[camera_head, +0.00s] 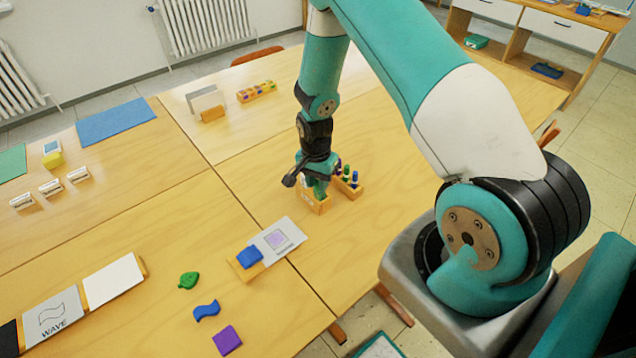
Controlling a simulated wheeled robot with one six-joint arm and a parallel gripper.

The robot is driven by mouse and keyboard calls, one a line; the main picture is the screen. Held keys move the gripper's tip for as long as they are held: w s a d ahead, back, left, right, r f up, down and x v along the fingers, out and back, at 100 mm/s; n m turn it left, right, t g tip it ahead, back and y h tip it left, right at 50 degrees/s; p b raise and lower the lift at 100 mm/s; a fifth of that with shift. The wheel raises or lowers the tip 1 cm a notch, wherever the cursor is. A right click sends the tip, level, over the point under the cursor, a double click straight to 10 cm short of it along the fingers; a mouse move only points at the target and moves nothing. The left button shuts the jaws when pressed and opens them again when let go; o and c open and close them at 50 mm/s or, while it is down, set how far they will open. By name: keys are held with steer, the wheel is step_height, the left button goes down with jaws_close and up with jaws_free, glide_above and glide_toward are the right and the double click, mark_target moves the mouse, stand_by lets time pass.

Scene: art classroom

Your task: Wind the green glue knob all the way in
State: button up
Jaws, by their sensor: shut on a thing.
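My gripper (317,188) points down over a small wooden holder (322,208) on the table. Its jaws are shut on the green glue knob, which is mostly hidden between the fingers at the holder's top. How far the knob is wound in cannot be made out. A wooden rack (354,192) stands just right of the gripper, holding small upright sticks with green, blue and purple parts.
In front lie a grey card (290,234) with a purple square, a blue block (249,257) on a wooden stand, and loose green (189,280), blue (206,311) and purple (227,340) shapes. Behind is a wooden strip (256,92) with coloured pieces. The table right of the rack is clear.

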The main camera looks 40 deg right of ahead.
mark_target(315, 181)
steer(key=shift+n, duration=0.6)
steer(key=o, duration=1)
steer(key=shift+c, duration=0.2)
step_height(315, 181, up, 17)
steer(key=w+b, duration=0.1)
steer(key=b, duration=0.1)
steer(key=shift+a+r+b, duration=0.15)
steer(key=shift+r+b, duration=0.05)
steer(key=shift+b, duration=0.15)
